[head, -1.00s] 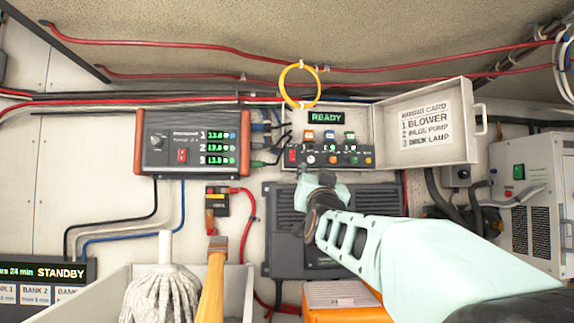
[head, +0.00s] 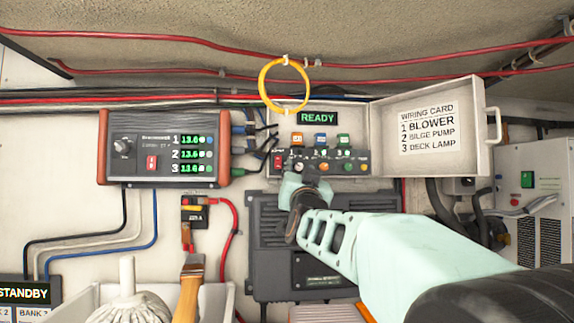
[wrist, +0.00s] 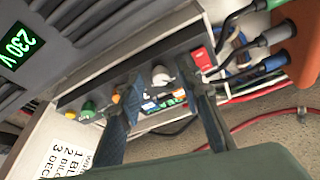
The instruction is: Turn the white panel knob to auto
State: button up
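The white panel knob (wrist: 161,76) shows in the wrist view as a round pale cap on the panel face, between my two fingertips. My gripper (wrist: 161,82) is open, with one finger on each side of the knob; I cannot tell whether they touch it. In the head view my gripper (head: 298,180) is at the lower front of the control panel (head: 368,182) and hides part of its knob row. The panel's display (head: 317,118) reads READY. The knob's pointer and any auto mark are too small to read.
A red switch (head: 278,160) is left of the knob, and an orange knob (head: 323,167) is to its right. The open lid carries a wiring card (head: 428,128). A charger box (head: 163,148) and cables are at the left. A mop (head: 130,300) and a brush (head: 188,290) stand below.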

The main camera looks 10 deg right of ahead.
jog(key=shift+w+r, duration=0.1)
jog(key=shift+w, duration=0.1)
jog(key=shift+s, duration=0.1)
jog(key=shift+c, duration=0.2)
grip_shut()
